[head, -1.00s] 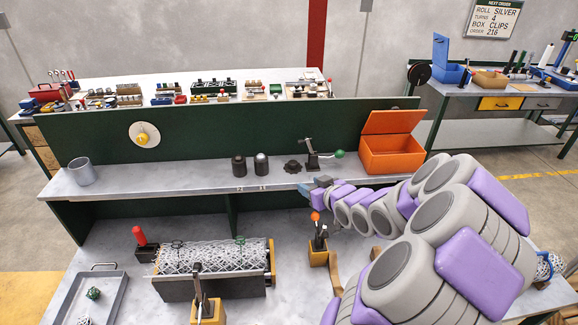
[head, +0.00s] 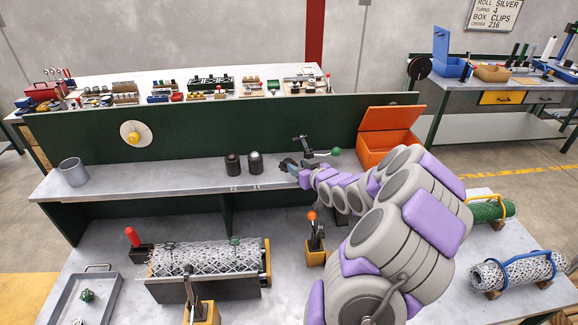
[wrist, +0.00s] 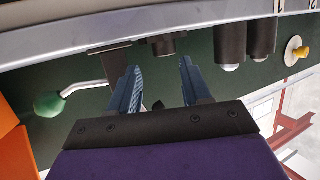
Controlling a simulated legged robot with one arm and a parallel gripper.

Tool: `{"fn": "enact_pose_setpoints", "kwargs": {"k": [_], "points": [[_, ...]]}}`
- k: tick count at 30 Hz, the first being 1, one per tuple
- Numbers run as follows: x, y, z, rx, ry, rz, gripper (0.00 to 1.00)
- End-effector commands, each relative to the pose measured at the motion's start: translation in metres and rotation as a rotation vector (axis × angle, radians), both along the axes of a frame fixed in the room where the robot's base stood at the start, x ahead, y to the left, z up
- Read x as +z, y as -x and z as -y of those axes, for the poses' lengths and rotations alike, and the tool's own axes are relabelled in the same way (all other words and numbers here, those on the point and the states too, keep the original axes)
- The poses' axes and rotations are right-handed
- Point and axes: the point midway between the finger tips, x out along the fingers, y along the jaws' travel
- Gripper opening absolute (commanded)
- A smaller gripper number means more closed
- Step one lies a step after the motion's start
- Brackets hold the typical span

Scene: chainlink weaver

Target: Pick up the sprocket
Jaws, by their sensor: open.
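The sprocket, a small dark toothed part, shows in the wrist view (wrist: 163,45) on the shelf, just beyond my fingertips and between their lines. In the head view my gripper (head: 287,164) is at the shelf and mostly hides it. My gripper also shows in the wrist view (wrist: 158,66), where its two blue fingers are apart with nothing held between them. The wrist picture is upside down. I cannot tell whether a finger touches the sprocket.
A lever tool (head: 308,152) with a green knob stands close beside my gripper. Two dark cylinders (head: 233,164) (head: 255,163) are to its left. An open orange box (head: 385,145) is to the right. A green panel (head: 200,130) rises behind the shelf (head: 140,183).

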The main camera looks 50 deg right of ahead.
Motion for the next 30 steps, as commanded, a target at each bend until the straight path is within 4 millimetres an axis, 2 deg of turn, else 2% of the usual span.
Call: {"fn": "enact_pose_setpoints", "kwargs": {"k": [8,18,27,28,30], "points": [[0.000,-0.016,-0.008,0.004,0.012,0.000,0.48],[-0.018,-0.052,0.016,0.002,0.004,-0.003,0.48],[-0.019,-0.055,0.016,0.001,0.003,-0.003,0.48],[-0.019,-0.055,0.016,0.001,0.003,-0.003,0.41],[-0.018,-0.056,0.013,0.002,0.004,-0.004,0.34]]}}
